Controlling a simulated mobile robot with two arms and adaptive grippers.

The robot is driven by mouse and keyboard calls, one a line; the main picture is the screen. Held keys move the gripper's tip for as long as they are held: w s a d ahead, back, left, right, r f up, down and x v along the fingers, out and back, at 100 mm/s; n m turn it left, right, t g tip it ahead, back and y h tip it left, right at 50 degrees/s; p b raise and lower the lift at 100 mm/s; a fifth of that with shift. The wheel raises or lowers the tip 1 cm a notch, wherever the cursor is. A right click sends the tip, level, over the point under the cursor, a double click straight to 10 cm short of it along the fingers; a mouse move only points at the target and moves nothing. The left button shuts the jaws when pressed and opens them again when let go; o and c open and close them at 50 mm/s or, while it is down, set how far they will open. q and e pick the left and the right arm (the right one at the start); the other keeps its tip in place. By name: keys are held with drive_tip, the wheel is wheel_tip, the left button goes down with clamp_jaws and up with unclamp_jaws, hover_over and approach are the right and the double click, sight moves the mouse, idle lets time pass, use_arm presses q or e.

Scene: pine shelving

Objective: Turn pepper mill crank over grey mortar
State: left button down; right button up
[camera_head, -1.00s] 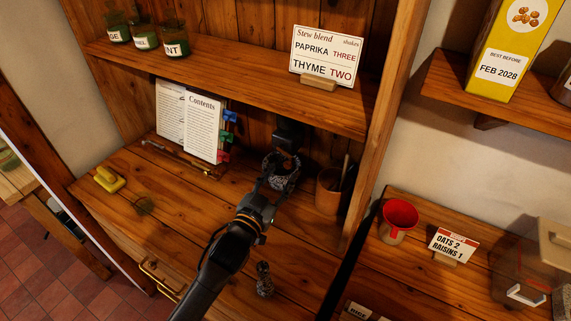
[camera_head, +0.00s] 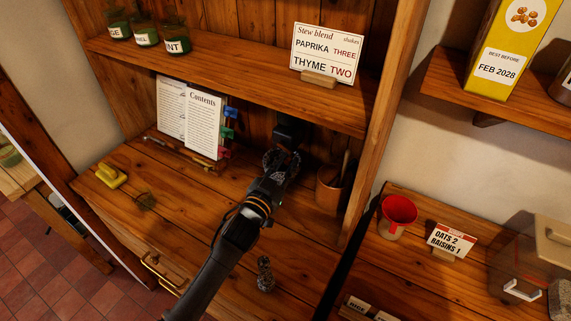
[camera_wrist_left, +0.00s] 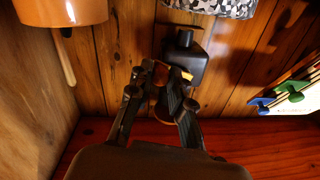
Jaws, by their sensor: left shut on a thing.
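The black pepper mill (camera_head: 290,131) is at the back wall under the shelf; its dark body (camera_wrist_left: 184,62) is in the left wrist view. The speckled grey mortar (camera_head: 268,161) lies below it, mostly hidden by my gripper in the head view. Its patterned side (camera_wrist_left: 212,7) shows at the top of the left wrist view. My left gripper (camera_head: 281,158) reaches in over the mortar; its fingers (camera_wrist_left: 160,75) are closed beside the mill on a small brownish part, apparently the crank, mostly hidden by the fingers. My right gripper is not in view.
An orange-brown pot (camera_head: 329,188) with utensils stands close right of my gripper. An open book (camera_head: 192,120) with coloured clips stands left. A small dark speckled object (camera_head: 265,274) stands on the counter near my arm. The shelf edge (camera_head: 240,88) is overhead.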

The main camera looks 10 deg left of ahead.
use_arm(q)
drive_tip(key=shift+a+f+m+b, duration=0.15)
drive_tip(key=shift+f+m+b, duration=0.15)
drive_tip(key=shift+m, duration=0.6)
drive_tip(key=c, duration=1.2)
unclamp_jaws()
drive_tip(key=shift+w, duration=0.1)
drive_tip(key=v, duration=1.2)
